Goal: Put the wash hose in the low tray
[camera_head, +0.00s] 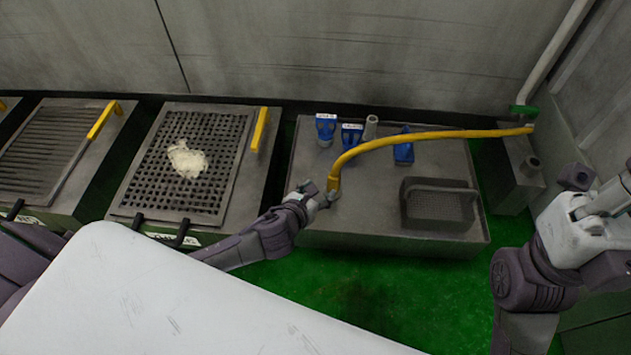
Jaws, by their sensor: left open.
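The yellow wash hose (425,137) arches from a pipe by the right wall to the left, above a wide grey low tray (370,230). Its free end hangs down near the tray's left side. My left gripper (327,194) is open beside this end. I cannot tell whether it touches the hose. My right arm is at the right edge. Its gripper end (590,180) shows only in part, and its jaws cannot be made out.
Blue labelled containers (326,128) and a grey cylinder (371,127) stand at the tray's back. A dark mesh basket (440,205) sits at its right front. Left are grated units with yellow handles (259,130), one bearing a pale clump (187,160). The floor is green.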

